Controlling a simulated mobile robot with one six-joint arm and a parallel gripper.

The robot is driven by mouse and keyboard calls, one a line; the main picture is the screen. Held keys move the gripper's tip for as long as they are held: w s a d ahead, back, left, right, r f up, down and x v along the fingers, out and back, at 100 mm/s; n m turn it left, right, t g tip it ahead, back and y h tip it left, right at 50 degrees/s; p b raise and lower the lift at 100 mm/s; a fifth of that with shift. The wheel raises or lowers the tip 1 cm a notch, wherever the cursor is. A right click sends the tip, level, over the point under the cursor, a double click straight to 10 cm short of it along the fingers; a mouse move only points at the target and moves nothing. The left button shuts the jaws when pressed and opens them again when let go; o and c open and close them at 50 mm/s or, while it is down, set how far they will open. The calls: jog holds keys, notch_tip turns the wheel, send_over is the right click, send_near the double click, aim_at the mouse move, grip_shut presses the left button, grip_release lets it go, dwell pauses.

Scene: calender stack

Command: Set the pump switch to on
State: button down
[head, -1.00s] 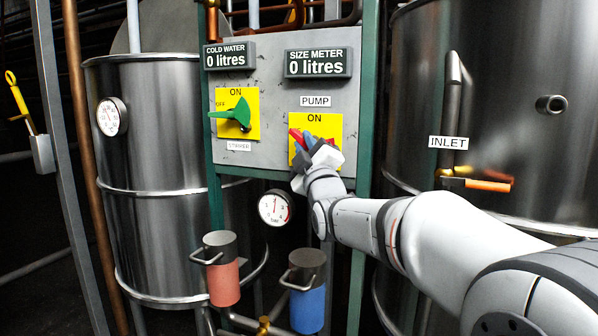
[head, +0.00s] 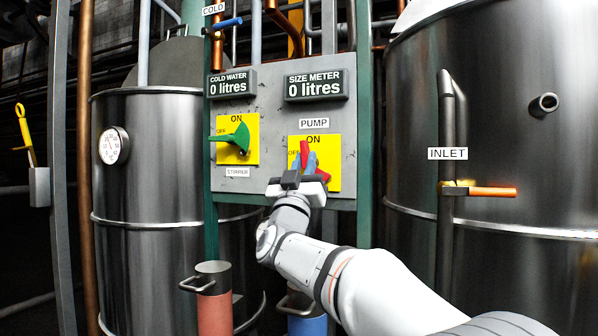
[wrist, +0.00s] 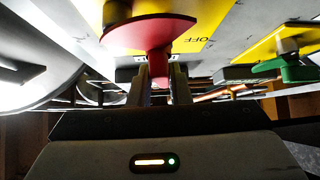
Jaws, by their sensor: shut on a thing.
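The pump switch is a red rotary handle (head: 304,150) on a yellow plate (head: 332,152) under the PUMP label (head: 314,124). My fingers hide part of the switch in the head view.
The green stirrer switch (head: 238,138) sits on the left yellow plate, its handle pointing left to OFF. Two meters above read 0 litres. Steel tanks (head: 150,190) flank the panel. An orange inlet lever (head: 490,192) sticks out at right. Red and blue cylinders stand below.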

jog(key=shift+w+a+f+m+h, duration=0.1)
jog(key=shift+f+m+h, duration=0.05)
jog(key=shift+m+h, duration=0.35)
jog(key=shift+w+f+m+h, duration=0.1)
jog(key=shift+m+h, duration=0.3)
jog(key=shift+m, duration=0.2)
jog(key=shift+s+m+g+h, duration=0.1)
jog(key=shift+m+g+h, duration=0.2)
jog(key=shift+g+h, duration=0.1)
jog(key=c, duration=1.6)
grip_release()
jog(key=shift+o, duration=1.3)
jog(key=shift+r, duration=0.15)
jog(key=v, duration=0.7)
jog(key=shift+s+f, duration=0.25)
jog(key=shift+f, duration=0.1)
